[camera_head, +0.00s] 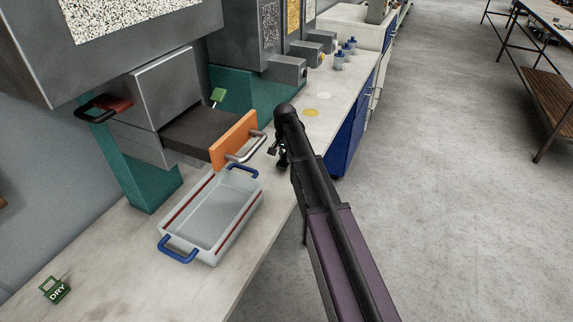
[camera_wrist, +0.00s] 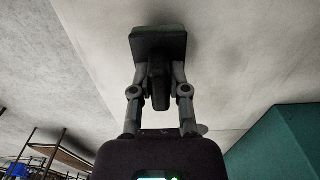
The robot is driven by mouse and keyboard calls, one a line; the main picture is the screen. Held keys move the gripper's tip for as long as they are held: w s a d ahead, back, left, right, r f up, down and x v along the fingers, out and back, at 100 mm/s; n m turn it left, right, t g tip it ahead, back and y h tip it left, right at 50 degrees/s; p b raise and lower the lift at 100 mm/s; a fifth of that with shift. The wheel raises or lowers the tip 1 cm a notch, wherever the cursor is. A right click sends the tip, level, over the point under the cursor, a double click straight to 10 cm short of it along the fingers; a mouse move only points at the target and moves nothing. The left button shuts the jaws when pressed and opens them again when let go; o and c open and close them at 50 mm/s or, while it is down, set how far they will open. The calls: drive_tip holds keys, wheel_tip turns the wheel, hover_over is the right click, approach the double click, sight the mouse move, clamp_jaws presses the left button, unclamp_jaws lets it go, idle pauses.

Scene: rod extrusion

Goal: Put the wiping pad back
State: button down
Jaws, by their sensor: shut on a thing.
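The wiping pad (camera_wrist: 158,43) is a dark block with a green edge and a dark handle, at the top middle of the wrist view. My gripper (camera_wrist: 157,82) is shut on its handle. The pad is over the pale bench top; I cannot tell whether it touches it. In the head view my gripper (camera_head: 279,153) is small and dark, partly behind my arm, just right of the orange drawer front. The pad is not clearly visible there.
A clear tray (camera_head: 204,252) with blue handles stands on the bench (camera_head: 130,275) below the orange-fronted drawer (camera_head: 236,140). A green DRY tag (camera_head: 55,290) lies at lower left. Open floor lies right.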

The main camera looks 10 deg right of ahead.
sight(285, 154)
drive_tip(key=shift+f+b, duration=0.55)
drive_tip(key=shift+f, duration=0.35)
drive_tip(key=shift+f, duration=0.15)
drive_tip(key=c, duration=0.6)
unclamp_jaws()
wheel_tip(285, 154, up, 12)
drive_tip(key=p, duration=1.2)
drive_tip(key=shift+r, duration=0.2)
drive_tip(key=shift+s, duration=0.1)
drive_tip(key=s+n, duration=0.2)
drive_tip(key=s, duration=0.7)
drive_tip(key=s+n, duration=0.2)
drive_tip(key=s, duration=0.8)
drive_tip(key=s+n, duration=0.3)
drive_tip(key=s, duration=0.6)
drive_tip(key=shift+s+d, duration=0.35)
